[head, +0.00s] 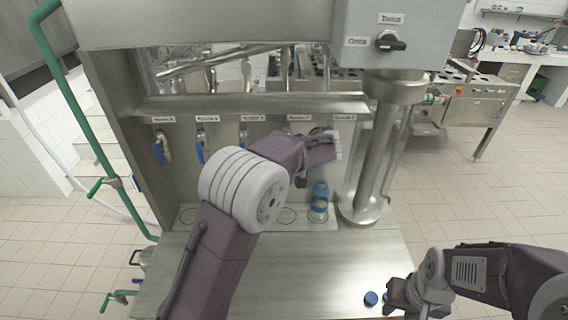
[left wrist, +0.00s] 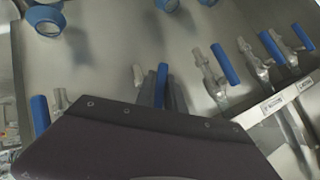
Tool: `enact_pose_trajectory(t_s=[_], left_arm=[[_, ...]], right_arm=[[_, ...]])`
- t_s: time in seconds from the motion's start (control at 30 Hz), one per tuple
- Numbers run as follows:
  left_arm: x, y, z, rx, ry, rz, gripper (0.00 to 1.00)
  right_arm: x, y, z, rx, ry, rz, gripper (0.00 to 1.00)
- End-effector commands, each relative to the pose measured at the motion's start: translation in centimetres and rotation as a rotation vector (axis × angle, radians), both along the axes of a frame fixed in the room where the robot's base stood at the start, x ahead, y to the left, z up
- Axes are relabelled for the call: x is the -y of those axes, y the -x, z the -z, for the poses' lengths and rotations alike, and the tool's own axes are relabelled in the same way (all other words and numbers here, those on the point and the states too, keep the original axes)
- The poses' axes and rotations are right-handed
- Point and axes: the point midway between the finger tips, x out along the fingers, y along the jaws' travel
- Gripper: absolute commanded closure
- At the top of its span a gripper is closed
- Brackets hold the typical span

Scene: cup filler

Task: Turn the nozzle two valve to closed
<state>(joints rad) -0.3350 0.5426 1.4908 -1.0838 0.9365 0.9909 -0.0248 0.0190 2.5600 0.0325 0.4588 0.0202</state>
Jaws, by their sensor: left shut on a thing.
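The nozzle two valve is under the second label from the right (head: 299,118) on the steel panel; my left arm hides it in the head view. In the left wrist view its blue handle (left wrist: 161,84) stands between the fingers of my left gripper (left wrist: 163,95), which is shut on it. In the head view the left gripper (head: 322,150) is against the panel, its fingertips hard to make out. The handle looks roughly in line with its nozzle. My right gripper (head: 398,298) is low at the right front of the steel table; its jaw opening is unclear.
Other blue-handled valves (head: 160,152) (head: 201,151) line the panel to the left; another handle (left wrist: 40,113) is close on the other side. A blue cap (head: 371,298) lies by the right gripper. A steel column (head: 372,165) stands right.

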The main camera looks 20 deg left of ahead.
Motion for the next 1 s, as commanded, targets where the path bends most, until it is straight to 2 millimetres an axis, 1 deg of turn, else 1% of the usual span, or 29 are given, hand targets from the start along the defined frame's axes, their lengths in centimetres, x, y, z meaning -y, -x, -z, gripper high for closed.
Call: enact_pose_trajectory(t_s=[0.03, 0.3, 0.7, 1.0], left_arm=[[0.0, 0.0, 0.6, -0.01, -0.043, 0.002, 1.0], [-0.5, 0.1, 0.1, -0.083, -0.29, 0.001, 1.0], [-1.0, 0.3, -0.9, -0.185, -0.648, 0.0, 1.0], [-1.2, 0.3, -1.7, -0.243, -0.853, 0.0, 1.0]], right_arm=[[0.0, 0.0, 1.3, 0.0, 0.0, 0.0, 0.64], [0.0, 0.0, 4.1, 0.0, 0.0, 0.0, 0.64], [0.0, 0.0, 7.5, 0.0, 0.0, 0.0, 0.64], [0.0, 0.0, 9.4, 0.0, 0.0, 0.0, 0.64]])
